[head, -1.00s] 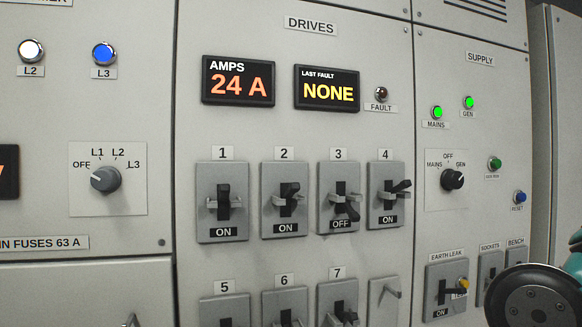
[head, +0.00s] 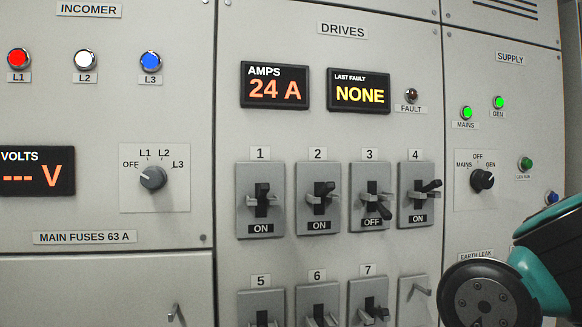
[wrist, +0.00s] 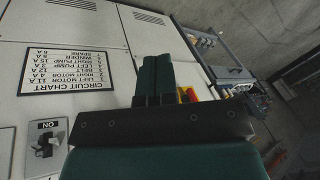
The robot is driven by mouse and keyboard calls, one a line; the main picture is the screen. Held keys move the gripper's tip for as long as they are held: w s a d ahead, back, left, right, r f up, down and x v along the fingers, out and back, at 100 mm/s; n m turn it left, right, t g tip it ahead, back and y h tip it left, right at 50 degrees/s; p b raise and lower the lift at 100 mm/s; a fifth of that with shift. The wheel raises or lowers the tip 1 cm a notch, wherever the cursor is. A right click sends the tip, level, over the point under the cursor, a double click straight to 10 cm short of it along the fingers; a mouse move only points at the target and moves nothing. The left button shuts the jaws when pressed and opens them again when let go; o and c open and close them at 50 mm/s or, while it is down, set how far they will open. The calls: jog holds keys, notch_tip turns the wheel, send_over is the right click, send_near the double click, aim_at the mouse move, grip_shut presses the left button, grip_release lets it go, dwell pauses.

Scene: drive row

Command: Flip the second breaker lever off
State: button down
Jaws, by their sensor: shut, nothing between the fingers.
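The second breaker (head: 319,199) is in the top row of the DRIVES panel in the head view, under the number 2. Its black lever points up and its label reads ON. Breaker 1 (head: 260,201) on its left and breaker 4 (head: 419,195) also read ON. Breaker 3 (head: 371,198) reads OFF with its lever down. My gripper (wrist: 160,62) shows in the wrist view with its fingers together and nothing held. It is apart from breaker 2, which I cannot identify in the wrist view. The head view shows part of my arm at lower right, not the fingertips.
Lower breakers 5 (head: 261,309), 6 (head: 317,306) and 7 (head: 369,303) are partly cut off. A rotary knob (head: 152,177) is on the INCOMER panel, another (head: 481,180) on SUPPLY. The wrist view shows an upside-down circuit chart (wrist: 75,73) and an ON switch (wrist: 45,144).

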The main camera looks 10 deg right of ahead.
jog(key=shift+a, duration=0.25)
jog(key=w+d+r+m+t+h+p, duration=0.1)
jog(key=w+r+m+p, duration=0.1)
jog(key=w+r+p, duration=0.4)
jog(key=w+d+r+m+t+h+p, duration=0.1)
jog(key=w+r+p, duration=0.5)
jog(key=w+r, duration=0.7)
jog(key=w+d+r+m+t+h+p, duration=0.2)
jog(key=w+r+p, duration=0.4)
jog(key=r, duration=1.5)
jog(key=w+m, duration=0.1)
jog(key=w, duration=0.2)
jog(key=shift+w+d+m, duration=0.3)
jog(key=shift+m, duration=0.1)
